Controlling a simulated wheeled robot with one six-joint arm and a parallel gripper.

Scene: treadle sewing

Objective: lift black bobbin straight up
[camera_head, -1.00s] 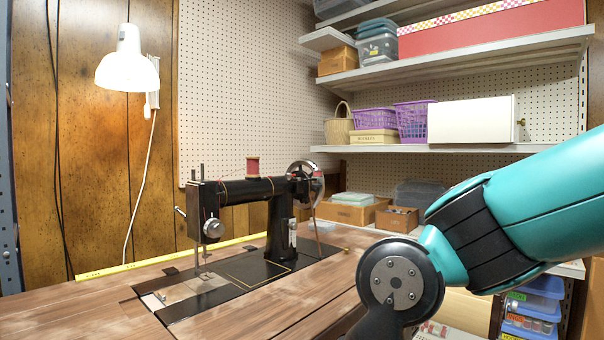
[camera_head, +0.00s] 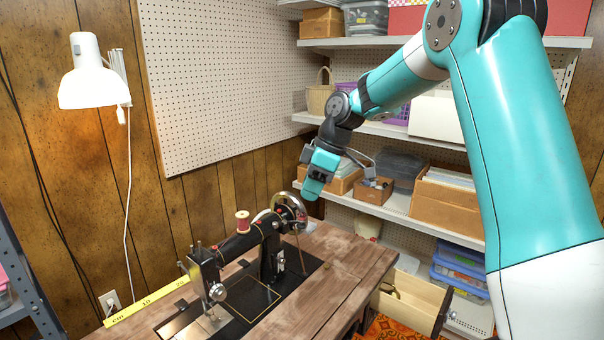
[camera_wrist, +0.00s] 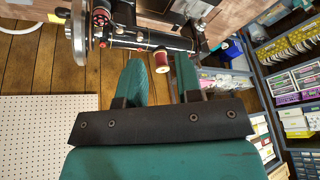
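I cannot make out a black bobbin for certain in either view. The black sewing machine (camera_head: 235,243) stands on the wooden table, with a red thread spool (camera_head: 243,222) upright on top and a shiny handwheel at its right end. My gripper (camera_head: 311,192) is in the air above and to the right of the handwheel, apart from the machine. In the wrist view my gripper (camera_wrist: 161,78) has its two teal fingers spread with nothing held. The red spool (camera_wrist: 161,61) shows beyond the gap between them, and the machine (camera_wrist: 140,38) lies across the top.
The wooden tabletop (camera_head: 345,262) is mostly clear right of the machine. A yellow ruler (camera_head: 150,301) runs along its back edge. Shelves with a cardboard box (camera_head: 374,190) and bins stand behind my gripper. A white lamp (camera_head: 92,75) hangs at the left. An open drawer (camera_head: 412,300) is at the lower right.

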